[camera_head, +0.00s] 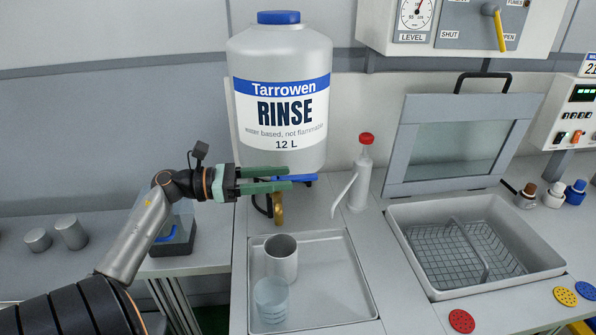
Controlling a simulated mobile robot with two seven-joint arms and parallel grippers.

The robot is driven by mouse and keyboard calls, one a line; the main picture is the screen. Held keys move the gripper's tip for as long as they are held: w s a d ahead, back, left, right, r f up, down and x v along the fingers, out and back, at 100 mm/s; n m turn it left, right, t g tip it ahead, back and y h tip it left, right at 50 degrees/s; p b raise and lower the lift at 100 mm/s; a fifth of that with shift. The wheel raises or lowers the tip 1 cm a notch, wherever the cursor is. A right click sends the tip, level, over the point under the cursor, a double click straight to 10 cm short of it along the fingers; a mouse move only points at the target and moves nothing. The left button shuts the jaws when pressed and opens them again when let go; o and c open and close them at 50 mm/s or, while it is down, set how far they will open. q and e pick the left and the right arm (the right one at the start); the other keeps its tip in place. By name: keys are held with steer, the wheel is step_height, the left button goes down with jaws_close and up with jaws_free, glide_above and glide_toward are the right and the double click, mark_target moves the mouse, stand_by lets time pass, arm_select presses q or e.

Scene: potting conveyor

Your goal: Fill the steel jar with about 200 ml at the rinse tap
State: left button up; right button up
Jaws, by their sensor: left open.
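The grey steel jar (282,262) stands upright on the drip tray (335,285), below and in line with the brass rinse tap (278,210). The tap is under the big "Tarrowen RINSE" bottle (280,75). Its blue lever (306,178) sticks out to the right above the spout. My left gripper (290,178) is open with green fingers, one above and one below the lever's height. I cannot tell if they touch it. No stream shows at the spout, and the jar's contents are not visible. My right gripper is out of view.
A clear graduated beaker (271,302) stands on the tray in front of the jar. A red-capped wash bottle (360,175) with a spout stands right of the tap. A basin (395,225) with a mesh basket and raised lid is further right. Two metal cups (71,232) are at left.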

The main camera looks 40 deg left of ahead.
mark_target(297, 176)
arm_select(q)
steer(key=shift+p+x, duration=0.35)
steer(key=shift+x, duration=1.85)
jaws_close()
steer(key=shift+a, duration=0.1)
